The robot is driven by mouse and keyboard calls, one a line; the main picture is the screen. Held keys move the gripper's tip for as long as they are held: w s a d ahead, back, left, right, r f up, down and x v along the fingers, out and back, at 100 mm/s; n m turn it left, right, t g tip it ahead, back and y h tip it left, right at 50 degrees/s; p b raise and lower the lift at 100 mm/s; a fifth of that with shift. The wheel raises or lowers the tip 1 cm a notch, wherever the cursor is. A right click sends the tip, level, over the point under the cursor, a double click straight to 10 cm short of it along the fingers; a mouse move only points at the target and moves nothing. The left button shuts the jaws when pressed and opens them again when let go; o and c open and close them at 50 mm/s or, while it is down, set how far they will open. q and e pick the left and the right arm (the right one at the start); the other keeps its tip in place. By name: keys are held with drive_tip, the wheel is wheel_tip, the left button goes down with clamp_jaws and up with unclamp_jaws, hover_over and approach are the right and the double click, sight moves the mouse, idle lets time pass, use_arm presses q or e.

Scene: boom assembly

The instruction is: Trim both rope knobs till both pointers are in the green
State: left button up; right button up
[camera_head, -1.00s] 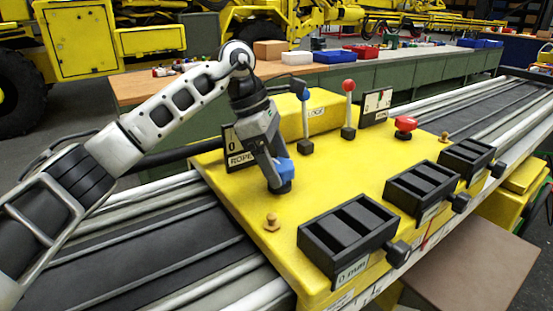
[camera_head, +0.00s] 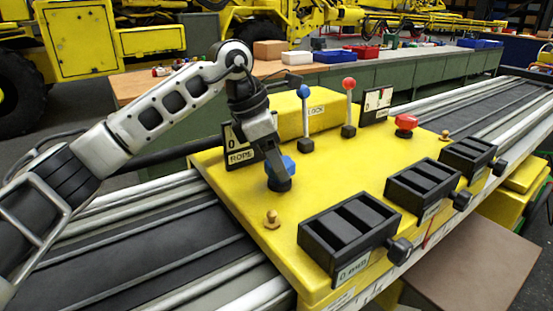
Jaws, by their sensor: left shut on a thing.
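The blue knob (camera_head: 280,174) stands on a black base on the left side of the yellow console (camera_head: 345,185). My left gripper (camera_head: 276,158) comes down onto it from above and is shut on it. The red knob (camera_head: 405,122) stands on its dark base at the back right of the console, with no gripper at it. The left gauge plate (camera_head: 238,152), marked ROPE, is partly hidden by my left gripper and arm. The right gauge plate (camera_head: 377,103) stands behind the red knob. I cannot read either pointer against a green zone. My right gripper is not in view.
A blue-ball lever (camera_head: 305,118) and a red-ball lever (camera_head: 349,108) stand upright between the gauges. Several black slotted boxes (camera_head: 348,232) line the front edge, with black side knobs. A small brass peg (camera_head: 271,219) is near the left edge. The console's middle is bare.

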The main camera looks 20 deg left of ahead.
use_arm(q)
drive_tip(key=n+t+b, duration=0.1)
drive_tip(key=n, duration=0.2)
drive_tip(key=n+t+y, duration=0.1)
drive_tip(key=n, duration=0.2)
drive_tip(key=shift+s+d+y+b, duration=0.1)
drive_tip(key=shift+d+y+b, duration=0.05)
drive_tip(key=shift+y+b, duration=0.2)
drive_tip(key=n+y+b, duration=0.1)
drive_tip(key=n, duration=0.2)
drive_tip(key=n+y, duration=0.1)
drive_tip(key=n, duration=0.2)
drive_tip(key=shift+d+t+b, duration=0.1)
drive_tip(key=shift+t+b, duration=0.2)
drive_tip(key=shift+b, duration=0.05)
drive_tip(key=o, duration=1)
drive_tip(key=shift+c, duration=0.2)
drive_tip(key=v, duration=1.6)
drive_tip(key=shift+p, duration=0.4)
